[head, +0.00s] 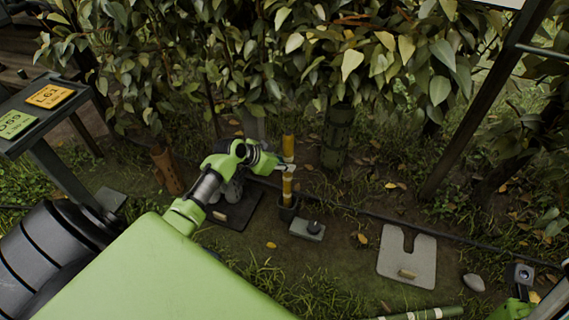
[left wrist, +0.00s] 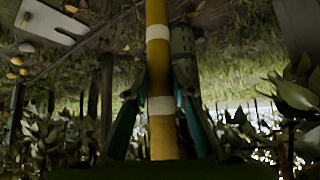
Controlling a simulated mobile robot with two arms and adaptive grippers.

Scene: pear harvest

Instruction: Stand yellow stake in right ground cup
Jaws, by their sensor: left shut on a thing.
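The yellow stake (head: 288,150) with white bands is upright in the head view. My left gripper (head: 287,168) is shut on it around its middle. The left wrist view shows the stake (left wrist: 158,75) between the two fingers (left wrist: 161,105). My right gripper's fingers are not in view.
A pale notched plate (head: 407,257) and a stone (head: 474,283) lie farther right. A thin dark line (head: 400,222) crosses the soil. Leafy branches (head: 330,60) hang behind and above the gripper.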

